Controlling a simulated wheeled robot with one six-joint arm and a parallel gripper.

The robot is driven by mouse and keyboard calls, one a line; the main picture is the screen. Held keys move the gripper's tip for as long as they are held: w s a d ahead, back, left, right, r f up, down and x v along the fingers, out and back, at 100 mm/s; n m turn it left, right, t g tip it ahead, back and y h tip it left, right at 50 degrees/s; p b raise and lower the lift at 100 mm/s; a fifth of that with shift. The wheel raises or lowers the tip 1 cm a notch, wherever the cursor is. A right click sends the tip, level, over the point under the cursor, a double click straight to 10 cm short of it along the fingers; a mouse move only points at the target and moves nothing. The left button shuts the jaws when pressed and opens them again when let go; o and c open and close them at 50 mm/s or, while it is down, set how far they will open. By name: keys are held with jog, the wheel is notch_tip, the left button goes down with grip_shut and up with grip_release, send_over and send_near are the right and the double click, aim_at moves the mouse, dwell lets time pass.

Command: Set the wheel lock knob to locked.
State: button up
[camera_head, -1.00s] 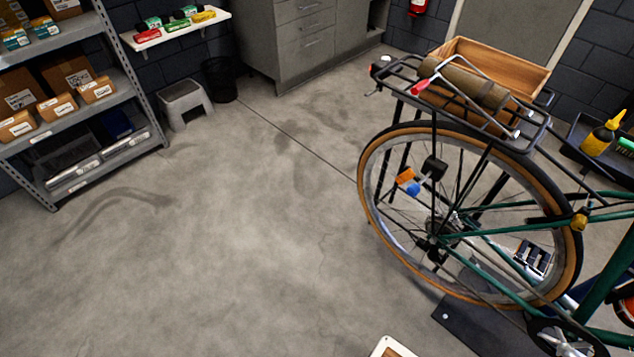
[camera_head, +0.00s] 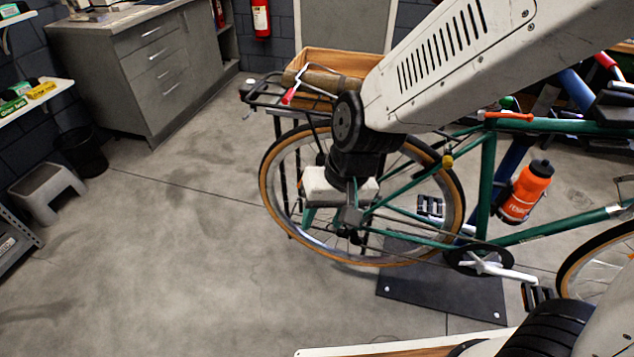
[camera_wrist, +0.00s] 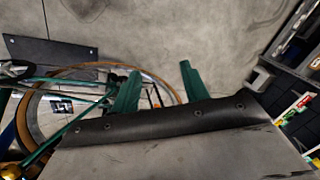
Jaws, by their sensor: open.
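The bicycle's rear wheel (camera_head: 264,185), with a tan-sided tyre, stands upright in the head view. It also shows in the wrist view (camera_wrist: 75,70). An orange and blue part beside this wheel, possibly the lock knob, showed in the earlier head view. I cannot make it out now; my arm and gripper cover that area. My gripper (camera_wrist: 160,72) has two green fingers spread apart with nothing seen between them. In the head view it hangs in front of the rear wheel, pointing down. Whether it touches the wheel cannot be told.
A rear rack (camera_head: 262,98) carries a wooden crate (camera_head: 345,65) and a rolled bundle. A dark plate (camera_head: 440,290) lies under the bicycle. An orange bottle (camera_head: 526,192) is on the frame. A grey stool (camera_head: 45,190) and black bin (camera_head: 82,155) stand left. Floor left of the wheel is clear.

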jog(key=w+a+f+m+t, duration=0.4)
jog(key=w+a+f+t, duration=0.2)
jog(key=w+a+f, duration=0.35)
jog(key=w+d+m+t+h, duration=0.1)
jog(key=w+d+t+h, duration=0.1)
jog(key=d+t+h, duration=0.1)
jog(key=w+d+m+t+h, duration=0.1)
jog(key=w+d+t+h, duration=0.2)
jog(key=t, duration=0.1)
jog(key=w+d+m+t+h, duration=0.1)
jog(key=w+d+t+h, duration=0.1)
jog(key=d+t+h, duration=0.1)
jog(key=shift+w+d+r+m+t, duration=0.15)
jog(key=shift+w+r+m+t, duration=0.15)
jog(key=shift+w+m, duration=0.1)
